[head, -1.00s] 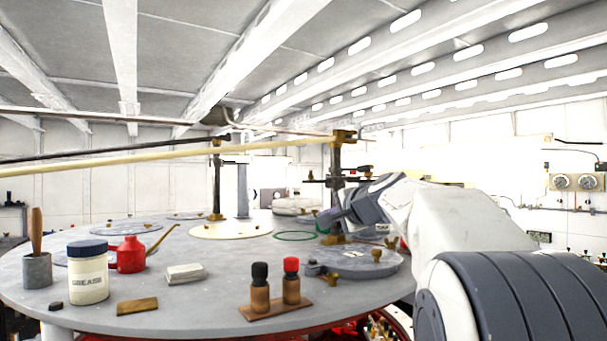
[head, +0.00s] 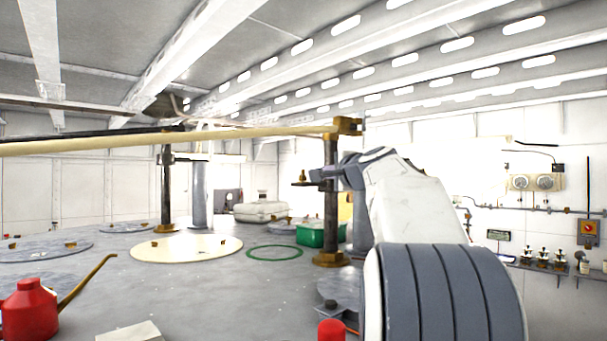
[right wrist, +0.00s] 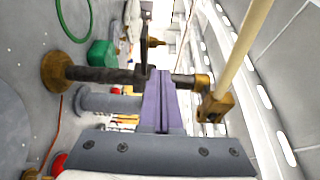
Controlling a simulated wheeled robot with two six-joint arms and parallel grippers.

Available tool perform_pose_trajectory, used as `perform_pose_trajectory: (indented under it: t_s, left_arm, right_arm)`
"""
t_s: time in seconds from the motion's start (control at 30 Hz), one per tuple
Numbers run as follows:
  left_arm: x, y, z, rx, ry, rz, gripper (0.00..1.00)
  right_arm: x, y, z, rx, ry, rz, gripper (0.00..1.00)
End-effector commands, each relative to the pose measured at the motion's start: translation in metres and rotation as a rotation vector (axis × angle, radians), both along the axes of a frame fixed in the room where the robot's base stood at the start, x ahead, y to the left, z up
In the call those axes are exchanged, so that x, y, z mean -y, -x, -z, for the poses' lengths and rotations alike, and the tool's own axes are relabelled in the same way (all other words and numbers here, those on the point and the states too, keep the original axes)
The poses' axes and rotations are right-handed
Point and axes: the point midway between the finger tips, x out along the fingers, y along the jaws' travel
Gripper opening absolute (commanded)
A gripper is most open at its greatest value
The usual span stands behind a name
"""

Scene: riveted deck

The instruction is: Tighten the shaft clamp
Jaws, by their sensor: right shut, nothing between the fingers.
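My right gripper (head: 324,174) is shut and empty at the post beside the clamp. Its closed fingers (right wrist: 161,78) overlap the post in the wrist view; I cannot tell whether they touch.
A green box (head: 310,235) and a green ring (head: 274,253) lie by the post's foot. A second post (head: 167,190) stands behind left. A red oil can (head: 28,311) is at the front left. The deck's middle is mostly clear.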

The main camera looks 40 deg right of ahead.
Motion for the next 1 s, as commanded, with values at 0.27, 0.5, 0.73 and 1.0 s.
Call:
perform_pose_trajectory:
  t_s: [0.27, 0.5, 0.73, 1.0]
  left_arm:
    - [0.000, 0.000, -0.023, 0.000, 0.000, 0.000, 0.84]
    - [0.000, 0.000, -0.046, 0.000, 0.000, 0.004, 0.84]
    - [0.000, 0.000, -0.055, 0.001, 0.000, 0.006, 0.84]
    - [0.000, 0.000, -0.055, 0.001, 0.000, 0.006, 0.84]
  right_arm:
    - [0.015, -0.031, -0.005, 0.000, -0.003, 0.003, 0.00]
    - [0.030, -0.070, -0.004, 0.001, -0.003, 0.006, 0.00]
    - [0.037, -0.089, -0.002, 0.001, -0.001, 0.008, 0.00]
    - [0.037, -0.091, -0.001, 0.002, 0.000, 0.007, 0.00]
